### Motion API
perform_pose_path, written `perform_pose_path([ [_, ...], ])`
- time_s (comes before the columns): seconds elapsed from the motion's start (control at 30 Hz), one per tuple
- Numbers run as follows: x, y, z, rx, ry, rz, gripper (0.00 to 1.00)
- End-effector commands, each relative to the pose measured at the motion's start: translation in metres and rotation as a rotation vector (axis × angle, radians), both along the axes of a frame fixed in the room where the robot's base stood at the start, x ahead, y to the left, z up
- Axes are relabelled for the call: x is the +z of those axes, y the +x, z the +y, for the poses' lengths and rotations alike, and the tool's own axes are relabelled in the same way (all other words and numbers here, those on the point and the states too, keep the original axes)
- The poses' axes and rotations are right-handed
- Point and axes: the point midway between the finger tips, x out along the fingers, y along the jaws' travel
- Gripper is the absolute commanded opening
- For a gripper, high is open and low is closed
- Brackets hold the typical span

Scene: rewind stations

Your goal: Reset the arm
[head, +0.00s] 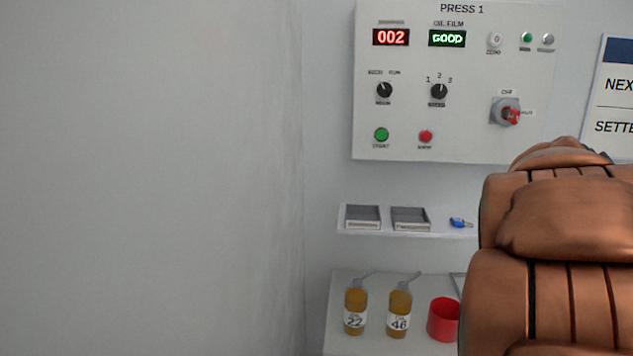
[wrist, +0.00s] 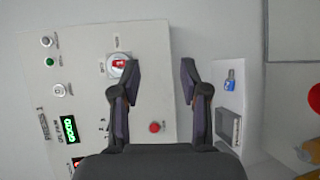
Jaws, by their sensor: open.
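My arm (head: 565,250), with copper-coloured covers, fills the lower right of the head view and hides part of the shelf and table. My gripper (wrist: 160,75) shows in the wrist view, open and empty, its two dark fingers apart. It is in front of the PRESS 1 panel (head: 460,65), which appears turned sideways in the wrist view (wrist: 85,60). The red rotary switch (head: 509,113) on its grey base is beside the left finger in the wrist view (wrist: 119,66). A red button (wrist: 154,127) shows between the fingers. I cannot tell the gap to the panel.
A white shelf (head: 380,234) holds two grey trays (head: 363,217) (head: 410,219) and a blue item (head: 460,223). Below, a table (head: 340,290) bears two amber bottles (head: 355,311) (head: 399,314) and a red cup (head: 443,319). A sign (head: 615,95) hangs right. The left wall is bare.

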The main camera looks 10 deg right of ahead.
Motion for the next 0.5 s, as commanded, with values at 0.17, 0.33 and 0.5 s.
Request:
perform_pose_path([
  [0.17,-0.052,-0.013,0.037,-0.061,0.250,-0.032,0.45],
  [0.33,-0.103,-0.028,0.079,-0.128,0.480,-0.036,0.45],
  [0.5,-0.154,-0.050,0.129,-0.202,0.695,-0.002,0.45],
])
